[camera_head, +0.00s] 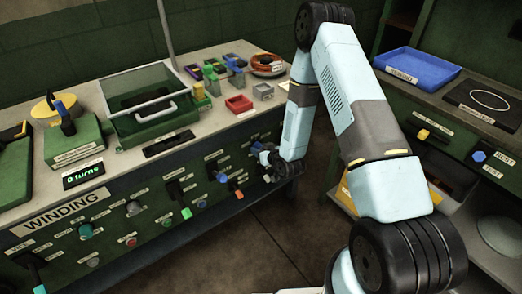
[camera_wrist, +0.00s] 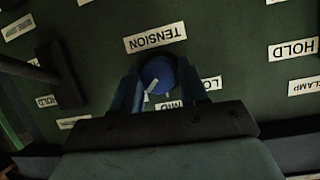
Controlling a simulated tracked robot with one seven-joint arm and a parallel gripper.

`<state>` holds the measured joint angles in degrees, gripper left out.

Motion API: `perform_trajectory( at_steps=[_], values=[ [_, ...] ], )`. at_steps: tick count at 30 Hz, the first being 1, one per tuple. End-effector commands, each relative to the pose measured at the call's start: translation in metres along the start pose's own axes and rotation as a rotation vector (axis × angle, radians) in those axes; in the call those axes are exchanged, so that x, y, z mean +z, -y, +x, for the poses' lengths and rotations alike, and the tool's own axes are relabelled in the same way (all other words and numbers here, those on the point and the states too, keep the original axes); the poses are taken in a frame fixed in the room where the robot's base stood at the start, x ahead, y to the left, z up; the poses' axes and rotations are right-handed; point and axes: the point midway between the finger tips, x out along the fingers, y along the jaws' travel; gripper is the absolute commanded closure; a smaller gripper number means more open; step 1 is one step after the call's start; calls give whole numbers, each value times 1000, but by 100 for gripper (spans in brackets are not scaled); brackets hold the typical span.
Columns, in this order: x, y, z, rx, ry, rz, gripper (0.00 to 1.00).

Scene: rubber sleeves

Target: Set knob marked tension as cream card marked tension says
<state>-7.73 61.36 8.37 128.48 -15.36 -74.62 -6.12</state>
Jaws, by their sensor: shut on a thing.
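A white mark on the knob points down and left in this view. A label reading LO (camera_wrist: 208,84) and a partly covered one that seems to read MID (camera_wrist: 169,104) lie by the knob. In the head view my gripper (camera_head: 273,163) is at the bench's front panel and hides the knob. I cannot make out a cream card marked tension.
The green front panel carries several other knobs and levers, with a blue-handled one (camera_head: 222,178) just left of my gripper. A black lever (camera_wrist: 63,75) stands close by in the wrist view. A display (camera_head: 83,174) reads 0 turns. A second bench with a blue tray (camera_head: 417,67) stands right.

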Motion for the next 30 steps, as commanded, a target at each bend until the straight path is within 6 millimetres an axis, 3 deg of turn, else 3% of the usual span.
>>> perform_trajectory(
  at_steps=[8, 30],
  values=[
    [1, -1, 0, 54, -9, -122, 87],
    [3, 0, 0, 278, -57, -672, 87]
  ],
)
